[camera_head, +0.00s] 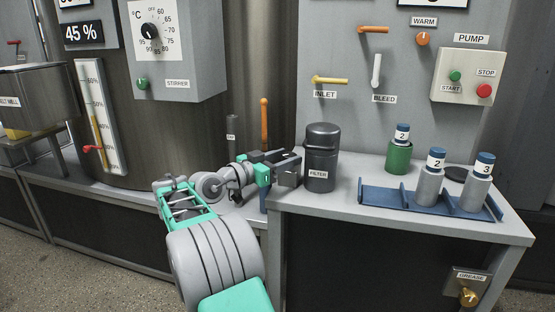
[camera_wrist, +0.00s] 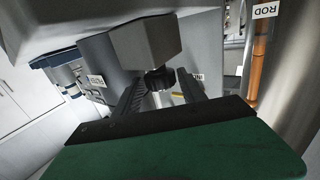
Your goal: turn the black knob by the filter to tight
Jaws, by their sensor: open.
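The dark grey filter canister (camera_head: 320,165), labelled FILTER, stands upright on the left end of the grey counter in the head view. My gripper (camera_head: 291,164) is just left of it, low over the counter's left edge. In the wrist view a small black knob (camera_wrist: 159,78) shows between the two ridged fingers of my open gripper (camera_wrist: 161,88). A grey block (camera_wrist: 146,42) sits right by the knob. I cannot tell whether the fingers touch the knob. In the head view the knob is not visible behind my gripper.
An orange rod (camera_head: 264,125) stands upright behind my arm; it also shows in the wrist view (camera_wrist: 259,62). A blue rack (camera_head: 380,200) with bottles and a green cup (camera_head: 399,157) stand right of the filter. The counter's front strip (camera_head: 400,225) is clear.

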